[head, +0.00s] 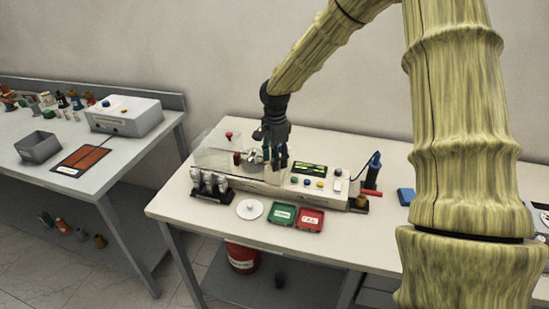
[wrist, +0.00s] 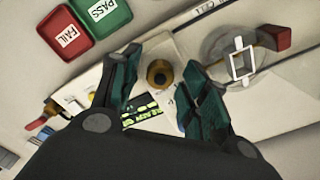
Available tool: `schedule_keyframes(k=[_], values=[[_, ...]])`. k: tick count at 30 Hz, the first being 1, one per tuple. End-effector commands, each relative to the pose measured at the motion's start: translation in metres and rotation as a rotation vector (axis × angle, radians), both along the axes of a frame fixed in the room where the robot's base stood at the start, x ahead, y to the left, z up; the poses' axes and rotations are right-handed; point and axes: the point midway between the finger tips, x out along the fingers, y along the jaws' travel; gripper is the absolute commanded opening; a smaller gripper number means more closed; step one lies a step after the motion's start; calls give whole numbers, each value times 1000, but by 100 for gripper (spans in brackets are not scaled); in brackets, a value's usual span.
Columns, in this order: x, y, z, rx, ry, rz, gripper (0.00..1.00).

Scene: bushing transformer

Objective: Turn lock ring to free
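My gripper (wrist: 163,62) is open, its two dark green fingers spread apart. A round brass-coloured part with a dark centre (wrist: 160,75) shows between the fingers in the wrist view; I cannot tell whether it is the lock ring or how far it is below the fingertips. A grey disc (wrist: 222,42) with a white rectangular frame and a red block (wrist: 274,38) lies to the right of the fingers. In the head view my gripper (head: 270,158) is over the left part of the test device (head: 262,188) and hides what is under it.
The green PASS tray (head: 282,214) and red FAIL tray (head: 310,220) stand in front of the device, beside a white disc (head: 250,209). A clear cover (head: 212,152) and a rack of silvery parts (head: 210,184) are at its left. A blue box (head: 406,197) lies right.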

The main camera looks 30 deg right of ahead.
Motion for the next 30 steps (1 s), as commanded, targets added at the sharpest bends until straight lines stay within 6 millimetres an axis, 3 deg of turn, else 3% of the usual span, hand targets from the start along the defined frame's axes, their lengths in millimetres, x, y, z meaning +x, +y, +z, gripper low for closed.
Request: schedule_keyframes(k=[1, 6, 19, 30], values=[[0, 0, 0, 0, 0, 0, 31], [0, 0, 0, 0, 0, 0, 1], [0, -1, 1, -1, 0, 64, 1], [1, -1, 2, -3, -1, 342, 1]])
